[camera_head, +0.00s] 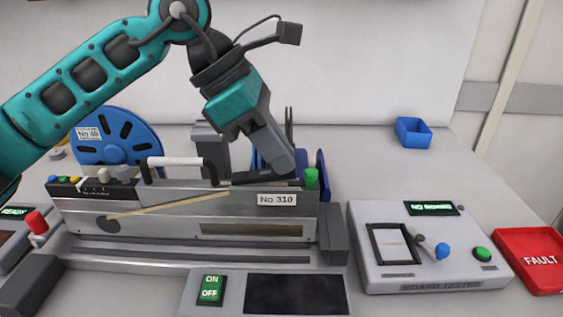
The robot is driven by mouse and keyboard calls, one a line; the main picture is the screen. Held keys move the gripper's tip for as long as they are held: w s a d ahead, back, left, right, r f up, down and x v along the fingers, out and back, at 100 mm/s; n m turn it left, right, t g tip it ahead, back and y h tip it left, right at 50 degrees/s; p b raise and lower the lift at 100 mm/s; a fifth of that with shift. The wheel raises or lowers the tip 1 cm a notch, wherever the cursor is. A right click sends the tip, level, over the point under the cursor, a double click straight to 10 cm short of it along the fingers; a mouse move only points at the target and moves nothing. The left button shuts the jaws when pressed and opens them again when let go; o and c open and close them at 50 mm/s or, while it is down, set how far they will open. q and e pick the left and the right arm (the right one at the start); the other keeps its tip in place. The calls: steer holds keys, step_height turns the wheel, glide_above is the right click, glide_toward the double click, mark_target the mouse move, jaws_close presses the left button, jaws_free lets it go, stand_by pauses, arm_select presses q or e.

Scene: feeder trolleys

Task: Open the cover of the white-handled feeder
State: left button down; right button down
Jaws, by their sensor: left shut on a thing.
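The white-handled feeder (150,215) is a long grey metal unit with the label "No 310". It sits in the trolley at the left and middle of the head view. Its white handle (178,161) stands on top, left of my gripper. A dark flat piece (245,178), which looks like its cover, lies along the top right, close to a green knob (311,177). My left gripper (284,170) comes down from above, its fingers shut on a part at this dark piece. The fingers hide the exact contact. My right gripper is out of view.
A blue reel (117,143) stands behind the feeder at left. An ON/OFF switch panel (211,289) lies in front. A board tester (425,270) and a red FAULT tray (540,262) are at right. A blue bin (412,133) stands farther back, with clear table around it.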

mark_target(256, 173)
arm_select(q)
steer(key=shift+a+h+b, duration=0.25)
steer(key=shift+h+b, duration=0.15)
steer(key=shift+h, duration=0.1)
steer(key=shift+a+r+h+b, duration=0.1)
steer(key=shift+a+h+b, duration=0.15)
steer(key=shift+b, duration=0.2)
steer(key=a+r+h+b, duration=0.1)
steer(key=h+b, duration=0.1)
steer(key=shift+a+r+h+b, duration=0.15)
steer(key=shift+h+b, duration=0.2)
steer(key=shift+b, duration=0.05)
steer(key=shift+a+r+h+b, duration=0.35)
steer(key=shift+h+b, duration=0.15)
steer(key=shift+h, duration=0.1)
